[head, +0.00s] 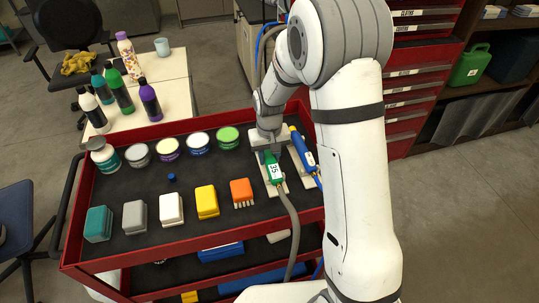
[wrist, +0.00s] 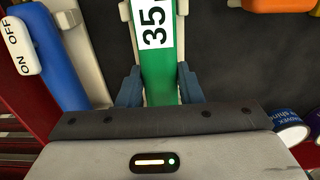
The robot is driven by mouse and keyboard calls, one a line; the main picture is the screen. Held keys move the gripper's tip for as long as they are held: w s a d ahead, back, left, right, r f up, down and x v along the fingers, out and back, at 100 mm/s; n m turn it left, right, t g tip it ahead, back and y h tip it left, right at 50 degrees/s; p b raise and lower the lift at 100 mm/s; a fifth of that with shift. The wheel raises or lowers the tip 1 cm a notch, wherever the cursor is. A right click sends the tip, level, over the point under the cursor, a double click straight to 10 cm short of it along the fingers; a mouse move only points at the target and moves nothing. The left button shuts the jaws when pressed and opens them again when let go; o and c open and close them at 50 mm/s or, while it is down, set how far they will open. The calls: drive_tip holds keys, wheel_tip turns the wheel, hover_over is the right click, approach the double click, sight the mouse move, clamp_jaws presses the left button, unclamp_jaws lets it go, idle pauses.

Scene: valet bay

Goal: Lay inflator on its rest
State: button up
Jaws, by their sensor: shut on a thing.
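The inflator (head: 273,170) is green with a white "35" display and a grey hose running from its near end over the cart's front edge. My gripper (head: 267,153) is shut on it; the wrist view shows the green body (wrist: 160,75) between my two blue-grey fingers (wrist: 160,88). A pale rest (head: 284,186) shows beneath and beside the inflator on the cart top. Pale prongs of it (wrist: 125,10) flank the body in the wrist view. Whether the inflator touches the rest or hangs just above it I cannot tell.
A blue and yellow tool (head: 302,150) with an ON/OFF switch lies on another pale rest close on the right. An orange brush (head: 242,191) and a yellow block (head: 207,201) stand to the left. Lidded tubs line the back of the red cart (head: 190,250).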

sight(269, 156)
drive_tip(key=o, duration=1)
drive_tip(key=shift+o, duration=0.2)
wheel_tip(269, 156, up, 12)
drive_tip(key=s+d+r+t, duration=0.1)
drive_tip(key=s+d+r, duration=0.1)
drive_tip(key=s, duration=0.5)
drive_tip(key=s+d+r+m, duration=0.1)
drive_tip(key=s+d+r, duration=0.2)
drive_tip(key=s+d, duration=0.2)
drive_tip(key=s+d+r+m+t, duration=0.1)
drive_tip(key=s+d, duration=0.3)
drive_tip(key=s, duration=0.6)
drive_tip(key=shift+s+r+t, duration=0.3)
drive_tip(key=shift+s+r, duration=0.05)
drive_tip(key=shift+r, duration=0.35)
